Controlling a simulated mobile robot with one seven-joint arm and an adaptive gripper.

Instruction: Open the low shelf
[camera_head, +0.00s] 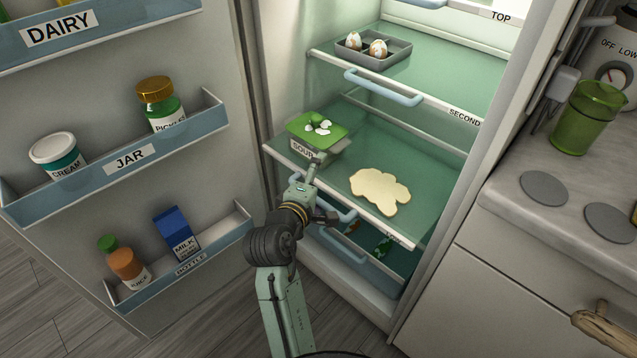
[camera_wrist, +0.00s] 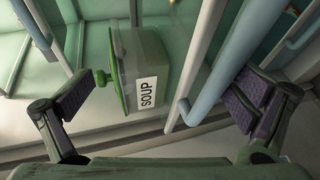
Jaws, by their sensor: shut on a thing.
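The low shelf (camera_head: 345,205) is the green glass shelf below the one marked SECOND, with a pale front edge. Its light blue handle (camera_head: 343,213) is partly hidden by my gripper (camera_head: 318,198). In the wrist view, a blue handle bar (camera_wrist: 222,62) runs beside the right finger of my gripper (camera_wrist: 160,105). The fingers look wide apart there, and their contact with the bar is hard to see. I take my gripper to be shut on this handle.
A soup box (camera_head: 318,148) with a green lid and a flat cream-coloured piece (camera_head: 380,190) are on the low shelf. The second shelf (camera_head: 440,75) holds an egg tray (camera_head: 372,58). The open fridge door (camera_head: 200,50) stands left, the counter (camera_head: 520,215) right. A drawer (camera_head: 375,275) is below.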

